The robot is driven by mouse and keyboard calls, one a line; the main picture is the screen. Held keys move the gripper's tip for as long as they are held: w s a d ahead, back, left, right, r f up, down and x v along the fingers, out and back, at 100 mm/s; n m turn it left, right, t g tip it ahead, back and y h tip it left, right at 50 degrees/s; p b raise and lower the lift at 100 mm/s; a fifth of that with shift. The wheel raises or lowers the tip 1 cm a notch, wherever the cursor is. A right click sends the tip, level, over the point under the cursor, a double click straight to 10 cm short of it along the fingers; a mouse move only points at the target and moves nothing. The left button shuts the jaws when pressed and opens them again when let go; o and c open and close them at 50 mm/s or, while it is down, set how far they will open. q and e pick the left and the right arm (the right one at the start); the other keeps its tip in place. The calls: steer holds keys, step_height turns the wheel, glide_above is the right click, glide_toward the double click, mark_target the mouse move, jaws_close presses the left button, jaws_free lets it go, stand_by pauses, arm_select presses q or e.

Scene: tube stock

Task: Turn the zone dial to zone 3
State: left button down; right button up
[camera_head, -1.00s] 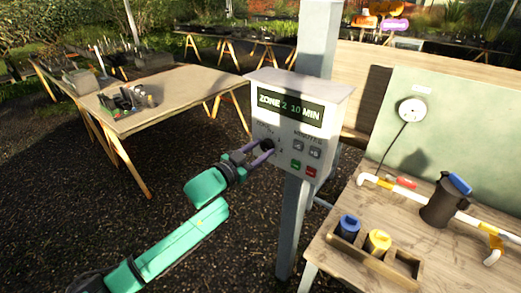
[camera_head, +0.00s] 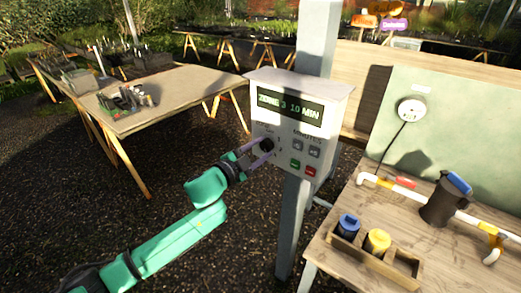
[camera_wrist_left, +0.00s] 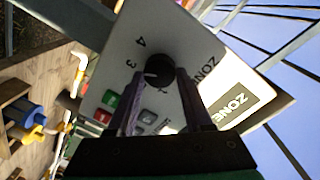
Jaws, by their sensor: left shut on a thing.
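The white control box (camera_head: 312,92) is mounted on a grey post. Its display (camera_head: 290,108) reads ZONE 3 10 MIN. The black zone dial (camera_head: 267,145) is on the left of the panel. My left gripper (camera_head: 262,148) is shut on the dial, and its two purple fingers lie on either side of it. In the left wrist view the dial (camera_wrist_left: 157,68) shows between the fingers, and its white mark points left towards the printed 3. A printed 4 is above it. The lower numbers are partly hidden by a finger. My right gripper is not in view.
Green (camera_head: 295,163) and red (camera_head: 310,171) buttons sit below two grey buttons on the panel. A wooden bench (camera_head: 345,270) at the right holds a tray with blue and yellow pieces, a dark jug (camera_head: 438,206) and pipes. Another table (camera_head: 180,95) stands at the back left.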

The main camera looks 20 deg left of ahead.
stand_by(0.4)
arm_select(q)
steer(key=shift+c, duration=1.6)
jaws_free()
steer(key=shift+s+a+f, duration=0.15)
steer(key=shift+s+a, duration=0.05)
steer(key=shift+s, duration=0.15)
steer(key=b+v, duration=0.4)
steer(key=v, duration=0.9)
steer(key=shift+s, duration=0.45)
steer(key=shift+w+a, duration=0.1)
